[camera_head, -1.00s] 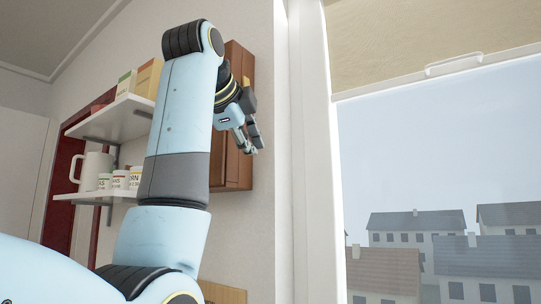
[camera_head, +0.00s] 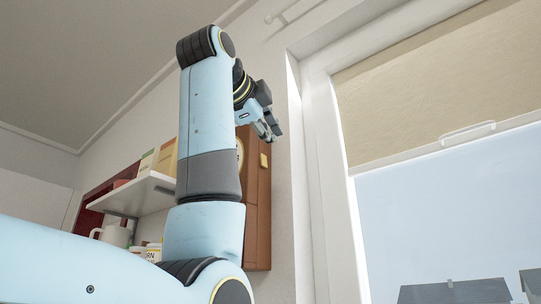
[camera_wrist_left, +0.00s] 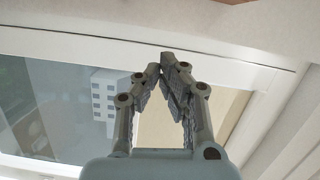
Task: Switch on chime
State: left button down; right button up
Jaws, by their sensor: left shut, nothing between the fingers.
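A brown wooden case (camera_head: 258,215), likely a wall clock that bears the chime, hangs on the wall beside the window. A small yellow piece (camera_head: 264,160) sits on its right side; I cannot tell its setting. Part of a round pale face shows at the case's left edge, mostly hidden by my left arm. My left gripper (camera_head: 273,138) is shut and empty, just above the yellow piece in the picture. In the left wrist view, its fingertips (camera_wrist_left: 167,62) meet, and a brown edge (camera_wrist_left: 232,1) shows at the top. My right gripper is not in view.
A white shelf (camera_head: 140,195) with boxes (camera_head: 160,158) is left of my arm, with a white mug (camera_head: 115,235) and jars (camera_head: 152,252) below. The window frame (camera_head: 330,190) and beige blind (camera_head: 430,95) are on the right.

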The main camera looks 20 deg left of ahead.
aim_at(264, 161)
pick_arm(q)
jog(key=w+a+p, duration=0.1)
jog(key=w+p, duration=0.1)
jog(key=w, duration=0.1)
jog(key=w+a+p, duration=0.1)
jog(key=w+p, duration=0.1)
jog(key=w, duration=0.1)
jog(key=w+f+p, duration=0.1)
jog(key=w, duration=0.2)
jog(key=shift+w+a+p, duration=0.3)
jog(key=shift+a+p, duration=0.1)
jog(key=shift+r, duration=0.1)
